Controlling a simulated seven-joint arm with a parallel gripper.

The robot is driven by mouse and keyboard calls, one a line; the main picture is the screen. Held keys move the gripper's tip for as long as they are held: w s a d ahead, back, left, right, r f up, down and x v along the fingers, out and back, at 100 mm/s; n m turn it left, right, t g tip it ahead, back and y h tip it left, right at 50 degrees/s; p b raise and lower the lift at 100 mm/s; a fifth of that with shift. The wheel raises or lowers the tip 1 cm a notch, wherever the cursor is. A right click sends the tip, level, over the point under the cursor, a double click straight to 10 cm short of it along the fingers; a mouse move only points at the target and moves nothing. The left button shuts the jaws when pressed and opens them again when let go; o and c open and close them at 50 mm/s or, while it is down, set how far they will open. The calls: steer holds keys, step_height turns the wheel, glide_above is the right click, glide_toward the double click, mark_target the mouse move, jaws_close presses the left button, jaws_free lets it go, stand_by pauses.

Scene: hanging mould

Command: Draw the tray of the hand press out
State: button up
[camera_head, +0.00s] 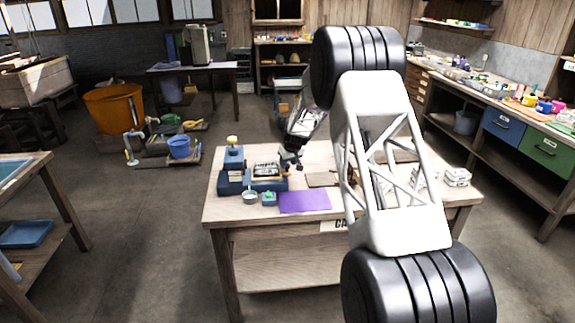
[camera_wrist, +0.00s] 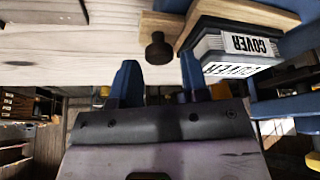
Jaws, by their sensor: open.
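The hand press (camera_head: 234,182) is blue and stands on the left part of the wooden table in the head view. Its tray shows in the wrist view as a wooden edge (camera_wrist: 165,25) with a dark round knob (camera_wrist: 158,49). A block of type (camera_wrist: 240,45) lettered "COVER" sits beside this edge; it also shows in the head view (camera_head: 266,168). My gripper (camera_wrist: 158,64) is open and empty. In the wrist view the knob lies in line with the gap between its blue fingers, around the fingertips; I see no contact. In the head view my gripper (camera_head: 290,160) is right of the press.
A purple sheet (camera_head: 305,202), a small cup (camera_head: 250,197) and a green-topped pot (camera_head: 269,199) lie in front of the press on the table (camera_head: 222,214). A flat brown board (camera_head: 322,180) lies right of my gripper. My arm hides much of the table's right side.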

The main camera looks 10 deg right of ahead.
steer(key=v, duration=0.6)
stand_by(0.5)
steer(key=s+d+r+m, duration=0.1)
steer(key=s+r, duration=0.6)
steer(key=s, duration=0.5)
steer(key=s+r, duration=0.7)
steer(key=s, duration=0.5)
steer(key=s+d+r+m, duration=0.1)
steer(key=s+r, duration=0.6)
steer(key=s, duration=0.5)
steer(key=s+d+f+m+h, duration=0.1)
steer(key=s, duration=1.7)
steer(key=s+d+f+m+g+h, duration=0.1)
steer(key=s, duration=1.7)
steer(key=shift+f+m+g, duration=0.3)
steer(key=shift+f, duration=0.05)
